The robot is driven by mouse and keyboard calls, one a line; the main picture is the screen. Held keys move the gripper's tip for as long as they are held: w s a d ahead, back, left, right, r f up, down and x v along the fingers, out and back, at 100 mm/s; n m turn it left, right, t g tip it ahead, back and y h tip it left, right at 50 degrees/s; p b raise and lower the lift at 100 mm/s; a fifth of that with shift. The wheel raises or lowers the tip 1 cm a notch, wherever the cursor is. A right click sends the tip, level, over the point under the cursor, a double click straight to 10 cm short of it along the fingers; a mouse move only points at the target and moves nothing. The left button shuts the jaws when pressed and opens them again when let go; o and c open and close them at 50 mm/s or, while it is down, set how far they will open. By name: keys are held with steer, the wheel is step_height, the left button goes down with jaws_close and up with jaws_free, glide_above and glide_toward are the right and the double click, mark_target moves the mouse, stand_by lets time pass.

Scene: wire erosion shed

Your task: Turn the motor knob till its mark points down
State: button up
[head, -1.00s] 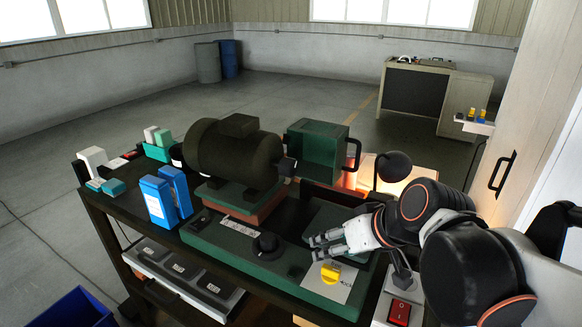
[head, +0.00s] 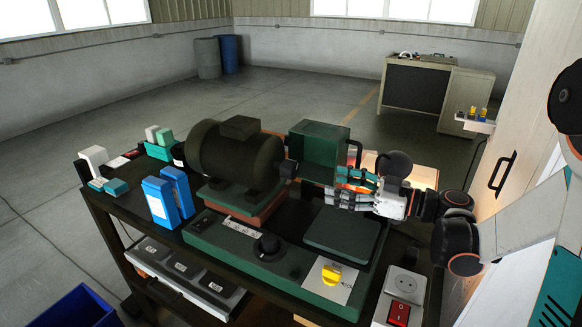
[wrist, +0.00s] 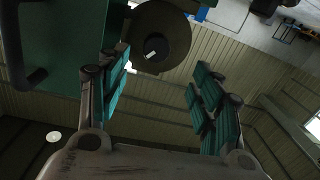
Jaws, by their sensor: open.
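The dark motor (head: 235,150) lies on a raised block on the green base. Its knob (head: 288,170) is a small black piece on the right end of the motor. In the wrist view the knob (wrist: 158,46) is a dark disc in front of the round motor end, with a white mark low on its face, left of its middle. This view looks roughly upside down. My gripper (head: 336,186) is open and empty, right of the knob and apart from it. In the wrist view its teal-padded fingers (wrist: 155,75) stand wide apart below the knob.
A green box (head: 318,143) with a dark handle stands close behind. A black round lamp head (head: 394,164) is beside my wrist. A black dial (head: 267,246), a yellow knob (head: 331,274) and a red switch (head: 399,313) are at the front. Blue boxes (head: 160,202) stand left.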

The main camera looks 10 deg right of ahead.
mark_target(296, 171)
steer(key=shift+n, duration=0.3)
steer(key=x, duration=0.4)
steer(key=b+x, duration=0.1)
steer(key=x, duration=0.3)
steer(key=r+b+x, duration=0.1)
steer(key=x, duration=0.4)
steer(key=shift+w, duration=0.25)
steer(key=c, duration=1.1)
